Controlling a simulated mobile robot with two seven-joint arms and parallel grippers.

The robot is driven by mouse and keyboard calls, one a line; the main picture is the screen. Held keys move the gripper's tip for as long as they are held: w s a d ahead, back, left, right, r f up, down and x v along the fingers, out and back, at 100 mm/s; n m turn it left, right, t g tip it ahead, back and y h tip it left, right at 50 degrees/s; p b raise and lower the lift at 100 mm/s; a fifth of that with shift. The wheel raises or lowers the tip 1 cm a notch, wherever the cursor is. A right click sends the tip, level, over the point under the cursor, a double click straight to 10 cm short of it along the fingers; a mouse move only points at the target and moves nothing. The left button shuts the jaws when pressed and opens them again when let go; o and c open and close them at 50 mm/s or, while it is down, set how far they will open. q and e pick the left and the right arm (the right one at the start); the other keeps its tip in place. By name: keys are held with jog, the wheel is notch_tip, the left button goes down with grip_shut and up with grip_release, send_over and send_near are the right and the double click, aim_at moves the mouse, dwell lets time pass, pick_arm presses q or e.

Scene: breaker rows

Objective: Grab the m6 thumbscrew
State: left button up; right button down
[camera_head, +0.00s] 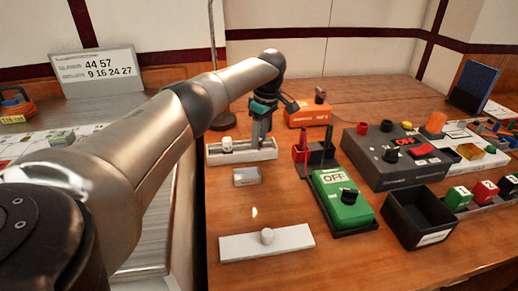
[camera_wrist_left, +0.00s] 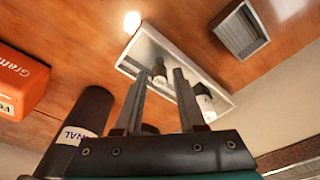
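A shallow white tray (camera_head: 262,155) stands on the wooden bench below my left gripper (camera_head: 261,138). It also shows in the left wrist view (camera_wrist_left: 142,52). My left gripper (camera_wrist_left: 160,80) points down at the tray with its fingers apart. A small dark knobbed piece (camera_wrist_left: 158,72), possibly the m6 thumbscrew, stands in the tray and appears between the fingertips, with gaps at its sides. A white-topped piece (camera_head: 227,144) stands at the tray's left end, and it also shows beside a finger in the wrist view (camera_wrist_left: 203,100). No label confirms which is the m6. My right gripper is not in view.
A small grey box (camera_head: 246,177) and a white plate with a round knob (camera_head: 290,239) lie nearer on the bench. An orange box (camera_head: 308,114), a red-and-black stand (camera_head: 301,151), a green OFF switch (camera_head: 343,205) and a black bin (camera_head: 400,216) stand to the right.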

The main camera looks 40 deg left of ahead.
pick_arm(q)
jog(key=shift+c, duration=0.2)
grip_shut()
jog(key=shift+r, duration=0.15)
dwell(0.3)
